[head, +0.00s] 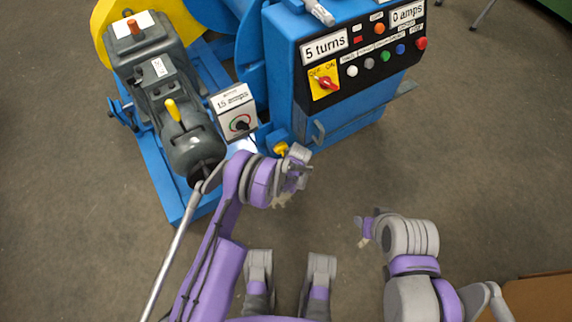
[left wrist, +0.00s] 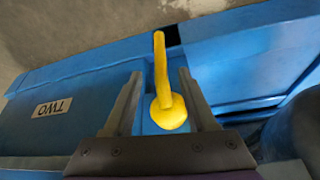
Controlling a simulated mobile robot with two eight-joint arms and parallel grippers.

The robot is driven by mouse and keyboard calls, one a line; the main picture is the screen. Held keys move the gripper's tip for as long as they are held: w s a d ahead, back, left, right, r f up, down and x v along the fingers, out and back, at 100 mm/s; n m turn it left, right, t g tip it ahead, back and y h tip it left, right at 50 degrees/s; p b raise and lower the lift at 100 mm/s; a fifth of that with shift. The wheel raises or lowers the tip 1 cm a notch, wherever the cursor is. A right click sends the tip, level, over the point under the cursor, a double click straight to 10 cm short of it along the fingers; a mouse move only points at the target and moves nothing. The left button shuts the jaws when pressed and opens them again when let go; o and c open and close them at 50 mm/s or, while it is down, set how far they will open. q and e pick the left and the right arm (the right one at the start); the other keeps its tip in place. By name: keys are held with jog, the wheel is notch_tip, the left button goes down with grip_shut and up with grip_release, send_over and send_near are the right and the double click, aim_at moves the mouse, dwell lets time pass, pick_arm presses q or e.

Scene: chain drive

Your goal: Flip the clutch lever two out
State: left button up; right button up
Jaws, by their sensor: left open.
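The yellow clutch lever (left wrist: 161,65) has a rounded knob-like base and a straight handle, and it stands on a blue panel by a label "TWO" (left wrist: 52,107), which reads upside down. In the left wrist view my left gripper (left wrist: 158,76) is open, with one finger on each side of the lever and a gap to each. In the head view a yellow lever (head: 281,148) shows at the foot of the blue cabinet, just beyond my left gripper (head: 298,172). My right gripper (head: 364,232) hangs over the floor at right, away from the lever; its opening is unclear.
The blue control cabinet (head: 345,117) carries "5 turns" and "0 amps" displays, buttons and a red switch (head: 326,83). A grey motor unit (head: 160,85) with another yellow lever (head: 172,109) stands at left, beside a dial box (head: 236,112).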

pick_arm(q)
jog(key=b+x, duration=0.2)
jog(key=x, duration=0.7)
jog(key=shift+f, duration=0.2)
grip_shut()
dwell(1.1)
